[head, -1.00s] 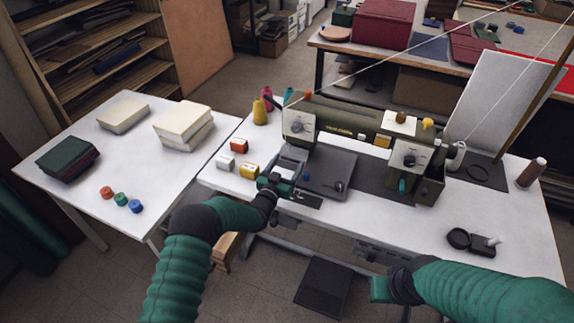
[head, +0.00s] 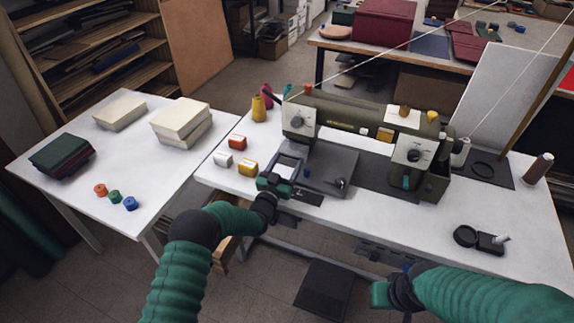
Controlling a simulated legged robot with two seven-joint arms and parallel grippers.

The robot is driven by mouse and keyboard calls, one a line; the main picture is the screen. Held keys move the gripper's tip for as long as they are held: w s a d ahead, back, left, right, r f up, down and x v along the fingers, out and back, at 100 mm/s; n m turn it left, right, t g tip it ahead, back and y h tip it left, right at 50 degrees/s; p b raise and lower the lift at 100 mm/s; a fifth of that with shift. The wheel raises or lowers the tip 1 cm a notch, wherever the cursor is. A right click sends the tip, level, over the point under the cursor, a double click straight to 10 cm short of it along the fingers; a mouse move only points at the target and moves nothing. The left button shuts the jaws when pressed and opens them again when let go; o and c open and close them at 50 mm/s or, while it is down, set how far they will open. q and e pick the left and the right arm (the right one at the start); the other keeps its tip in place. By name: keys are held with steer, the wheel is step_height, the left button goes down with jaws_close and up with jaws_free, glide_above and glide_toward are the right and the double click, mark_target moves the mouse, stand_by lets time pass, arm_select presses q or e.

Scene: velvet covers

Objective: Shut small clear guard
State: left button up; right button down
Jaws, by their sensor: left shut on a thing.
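The sewing machine (head: 375,117) stands on the white table. A small pale, see-through frame, which looks like the clear guard (head: 291,161), sits low below the machine's left head, beside the dark plate. My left gripper (head: 274,183) is at its near edge and is shut on it; the fingers hide the exact grip. How far the guard is tilted is hard to tell at this size. My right gripper (head: 379,294) is low at the table's front edge, away from the machine; its jaw opening cannot be made out.
White, red and yellow small boxes (head: 247,167) stand left of my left gripper. Thread cones (head: 258,109) stand behind them. A black round-ended item (head: 466,236) lies at the front right. The left table (head: 60,195) holds books and spools. The white table's front right is mostly clear.

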arm_select(q)
steer(key=o, duration=1.1)
